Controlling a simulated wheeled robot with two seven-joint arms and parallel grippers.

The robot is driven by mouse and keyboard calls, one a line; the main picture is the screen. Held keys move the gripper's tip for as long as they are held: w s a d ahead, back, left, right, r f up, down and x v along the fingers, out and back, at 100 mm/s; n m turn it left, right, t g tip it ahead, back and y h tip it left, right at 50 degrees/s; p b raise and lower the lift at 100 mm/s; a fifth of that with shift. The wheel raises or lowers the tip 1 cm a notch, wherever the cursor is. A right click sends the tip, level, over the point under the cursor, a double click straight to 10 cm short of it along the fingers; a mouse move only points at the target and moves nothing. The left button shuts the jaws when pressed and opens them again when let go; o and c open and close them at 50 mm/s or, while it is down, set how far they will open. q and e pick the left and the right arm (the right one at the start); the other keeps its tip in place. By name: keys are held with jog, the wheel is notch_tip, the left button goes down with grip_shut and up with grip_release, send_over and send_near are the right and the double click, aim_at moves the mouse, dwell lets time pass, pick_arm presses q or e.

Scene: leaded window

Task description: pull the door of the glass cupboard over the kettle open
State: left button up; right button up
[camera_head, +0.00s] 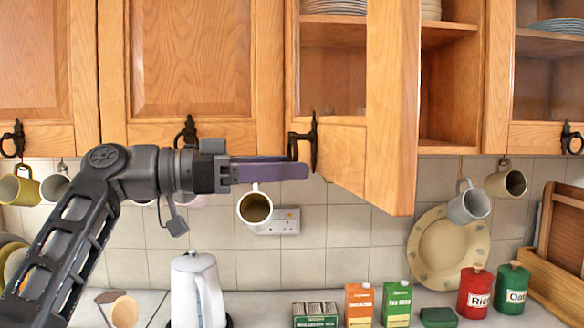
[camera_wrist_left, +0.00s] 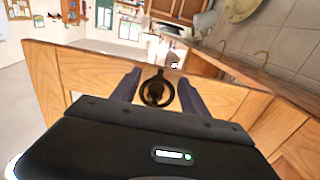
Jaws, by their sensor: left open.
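The glass cupboard's door (camera_head: 390,110) hangs at upper centre in the head view. It stands ajar, its right edge swung out towards me. Its black ring handle (camera_head: 313,140) is on the lower rail. My left gripper (camera_head: 298,170) reaches in from the left with its fingers at the handle. In the left wrist view the ring handle (camera_wrist_left: 156,90) shows between the two open fingers (camera_wrist_left: 157,88), with gaps at its sides. Whether a finger touches it I cannot tell. The white kettle (camera_head: 192,290) stands on the counter below. My right gripper is out of view.
Closed wooden cupboard doors (camera_head: 190,60) are to the left. Open shelf space (camera_head: 448,90) shows right of the door. Mugs (camera_head: 255,207) hang below the cupboards. Cartons (camera_head: 397,303), a red canister (camera_head: 475,292) and a leaning plate (camera_head: 447,245) stand on the counter.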

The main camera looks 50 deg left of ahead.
pick_arm(q)
jog(key=p+v, duration=0.1)
jog(key=v, duration=0.5)
jog(key=shift+s+a, duration=0.1)
jog(key=shift+s, duration=0.1)
dwell(0.4)
